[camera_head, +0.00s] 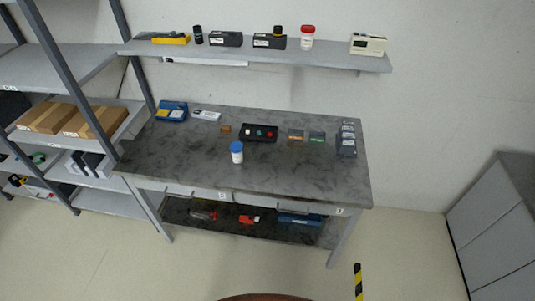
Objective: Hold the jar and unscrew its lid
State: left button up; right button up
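A small white jar with a blue lid (237,152) stands upright near the middle of the grey workbench (190,165), towards its front edge. The lid sits on top of the jar. Neither of my grippers shows in the head view, and nothing touches the jar. Another white jar with a red lid (307,37) stands on the wall shelf above the bench.
Behind the jar lies a black tray with coloured pieces (259,133). A blue box (172,111) is at the bench's back left, stacked grey bins (346,140) at the right. A shelving rack (62,70) stands left. A yellow-black post (358,282) rises in front.

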aim_at(237, 158)
jog(key=z, duration=1.25)
jog(key=i, duration=1)
jog(key=u, duration=2.3)
